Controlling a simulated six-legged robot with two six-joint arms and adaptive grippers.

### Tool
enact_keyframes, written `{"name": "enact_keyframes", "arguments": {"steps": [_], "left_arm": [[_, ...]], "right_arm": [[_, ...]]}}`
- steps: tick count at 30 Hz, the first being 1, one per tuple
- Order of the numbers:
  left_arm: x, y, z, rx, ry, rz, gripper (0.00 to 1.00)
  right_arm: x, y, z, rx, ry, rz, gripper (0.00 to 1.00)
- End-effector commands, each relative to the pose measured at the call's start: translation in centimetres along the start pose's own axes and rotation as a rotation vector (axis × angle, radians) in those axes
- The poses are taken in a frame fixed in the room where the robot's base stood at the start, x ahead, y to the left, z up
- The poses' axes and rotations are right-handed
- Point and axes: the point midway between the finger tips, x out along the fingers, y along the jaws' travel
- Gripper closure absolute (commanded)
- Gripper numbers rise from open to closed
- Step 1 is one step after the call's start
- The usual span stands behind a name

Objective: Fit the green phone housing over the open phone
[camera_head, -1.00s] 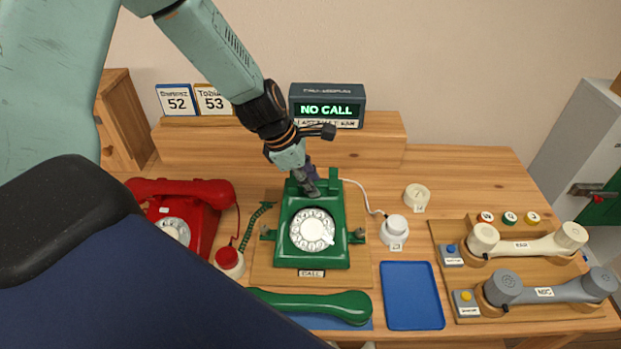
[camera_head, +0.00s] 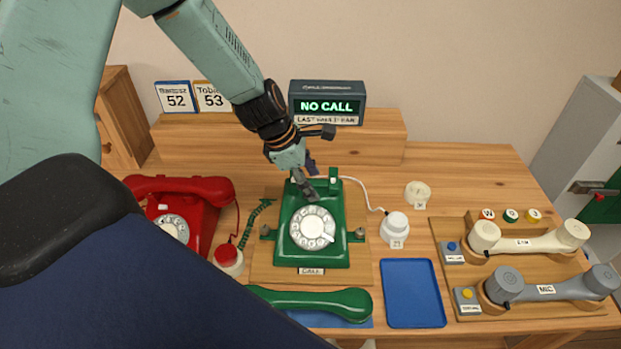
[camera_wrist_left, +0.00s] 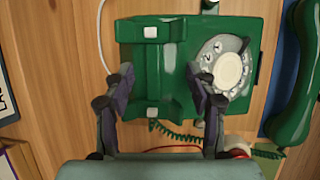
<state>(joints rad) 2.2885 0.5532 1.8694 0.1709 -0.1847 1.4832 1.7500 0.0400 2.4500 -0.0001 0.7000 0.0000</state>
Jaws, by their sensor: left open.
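The green phone housing (camera_head: 288,222) with its white dial sits on a wooden base board in the head view, and looks seated over the phone there. Whatever is beneath it is hidden. It also shows in the left wrist view (camera_wrist_left: 178,58), with its cradle between the fingers. My left gripper (camera_head: 317,187) is open at the housing's top. In the left wrist view its two fingers (camera_wrist_left: 160,82) stand apart on either side of the cradle part. I cannot tell whether they touch it. My right gripper is not in view.
The green handset (camera_head: 318,305) lies in front of the board. A red phone (camera_head: 205,205) stands left, a blue tray (camera_head: 412,293) right. White round parts (camera_head: 395,228), a cream handset (camera_head: 528,244) and a grey handset (camera_head: 550,291) lie further right. A display (camera_head: 327,104) stands behind.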

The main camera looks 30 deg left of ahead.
Motion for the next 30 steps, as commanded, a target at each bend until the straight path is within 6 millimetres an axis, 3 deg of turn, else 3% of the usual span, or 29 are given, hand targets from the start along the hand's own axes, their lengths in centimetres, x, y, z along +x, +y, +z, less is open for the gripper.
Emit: {"name": "enact_keyframes", "arguments": {"steps": [11,30], "left_arm": [[-0.2,0.0,0.0,0.0,-0.002,-0.002,0.43],[-4.2,0.0,0.1,-0.001,-0.005,-0.001,0.43]], "right_arm": [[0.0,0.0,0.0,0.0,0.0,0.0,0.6],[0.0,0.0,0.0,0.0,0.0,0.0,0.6]]}}
